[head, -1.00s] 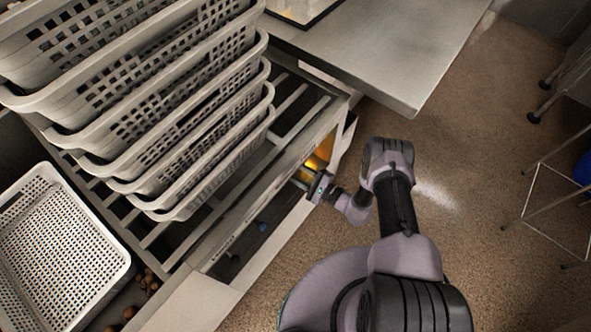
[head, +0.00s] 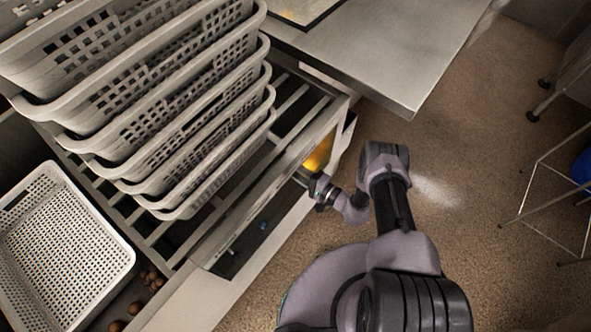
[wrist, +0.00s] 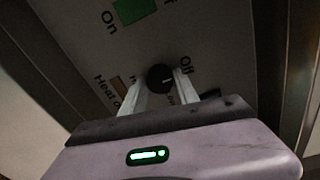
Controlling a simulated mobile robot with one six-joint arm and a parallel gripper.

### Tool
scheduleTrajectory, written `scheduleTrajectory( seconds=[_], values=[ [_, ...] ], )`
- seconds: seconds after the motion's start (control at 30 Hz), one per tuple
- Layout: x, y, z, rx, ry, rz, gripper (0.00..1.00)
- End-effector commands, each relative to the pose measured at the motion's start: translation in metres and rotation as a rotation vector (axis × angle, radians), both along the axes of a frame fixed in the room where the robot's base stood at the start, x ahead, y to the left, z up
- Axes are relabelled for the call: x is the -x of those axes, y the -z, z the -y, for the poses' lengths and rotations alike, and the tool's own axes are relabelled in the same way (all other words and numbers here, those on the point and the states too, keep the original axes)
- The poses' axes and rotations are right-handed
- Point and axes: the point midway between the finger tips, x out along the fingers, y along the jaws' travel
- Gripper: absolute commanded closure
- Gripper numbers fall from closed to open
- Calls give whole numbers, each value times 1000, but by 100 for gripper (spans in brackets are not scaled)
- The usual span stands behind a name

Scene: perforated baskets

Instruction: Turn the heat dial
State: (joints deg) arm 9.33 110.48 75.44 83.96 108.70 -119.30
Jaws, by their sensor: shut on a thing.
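The heat dial (wrist: 160,78) is a small round black knob on a pale panel in the wrist view, with an "Off" label at its upper right and "Heat" lettering at its left. My gripper (wrist: 165,90) has its two pale fingers on either side of the dial, shut on it. The gripper also shows in the head view (head: 318,188), at the front of the cabinet beside an orange-lit window. The dial itself is hidden in the head view. The dial's exact pointer setting is hard to read.
A green "On" switch (wrist: 133,10) is on the panel above the dial. A stack of several perforated baskets (head: 150,110) stands on the slatted rack. Another basket (head: 122,262) lies at lower left. A metal table (head: 400,60) juts out above right.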

Motion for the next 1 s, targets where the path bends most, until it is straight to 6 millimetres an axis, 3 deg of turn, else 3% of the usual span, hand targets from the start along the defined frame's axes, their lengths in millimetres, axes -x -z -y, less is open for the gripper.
scheduleTrajectory(
  seconds=[0.43, 0.47, 0.53, 1.0],
  values=[
    [0, 0, 0, 6, 0, 6, 100],
    [0, 0, 0, 6, 0, 6, 58],
    [0, 0, 0, 5, 1, 6, 44],
    [1, 0, 1, 4, 1, 5, 42]
  ],
)
